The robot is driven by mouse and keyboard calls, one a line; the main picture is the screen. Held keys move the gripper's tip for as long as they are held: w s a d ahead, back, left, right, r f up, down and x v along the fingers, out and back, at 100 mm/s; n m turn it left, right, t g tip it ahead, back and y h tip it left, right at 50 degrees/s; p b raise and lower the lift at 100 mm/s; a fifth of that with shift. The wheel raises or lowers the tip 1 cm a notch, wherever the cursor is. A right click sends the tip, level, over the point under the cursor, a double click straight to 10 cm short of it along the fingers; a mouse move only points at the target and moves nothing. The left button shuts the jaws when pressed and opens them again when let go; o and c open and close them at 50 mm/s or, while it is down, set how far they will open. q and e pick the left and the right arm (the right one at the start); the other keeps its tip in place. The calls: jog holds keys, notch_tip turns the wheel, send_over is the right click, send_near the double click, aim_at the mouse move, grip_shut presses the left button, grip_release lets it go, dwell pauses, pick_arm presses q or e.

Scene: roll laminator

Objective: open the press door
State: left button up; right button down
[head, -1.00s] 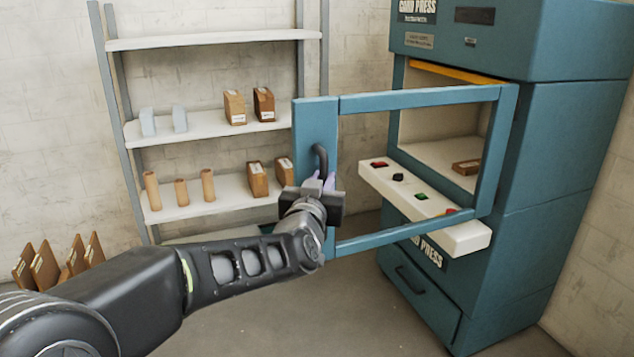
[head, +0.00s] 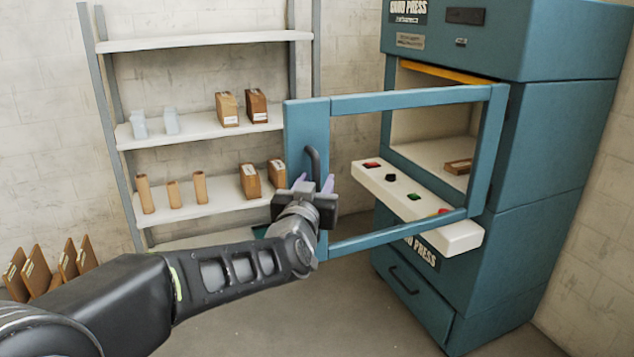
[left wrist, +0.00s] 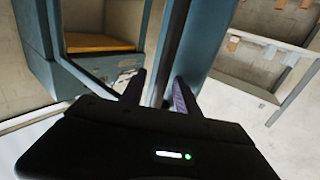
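The press (head: 545,150) is a tall teal cabinet at the right of the head view. Its door (head: 405,103), a teal frame around a clear opening, stands swung wide open, out to the left. A dark curved handle (head: 315,160) is on the door's broad left panel. My left gripper (head: 313,183) is at the handle's lower end, with its fingers apart on either side of it. In the left wrist view, the fingers (left wrist: 158,90) are spread, with a dark bar, seemingly the handle, between them and not clamped. My right gripper is not in view.
A white control panel (head: 455,235) with coloured buttons juts from the press below its chamber. A brown block (head: 458,166) lies inside. A shelf rack (head: 210,40) with boxes and tubes stands behind the door. Brown boards (head: 38,270) lean at the lower left. The floor in front is clear.

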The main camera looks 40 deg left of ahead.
pick_arm(q)
jog(key=v, duration=0.7)
dwell(0.5)
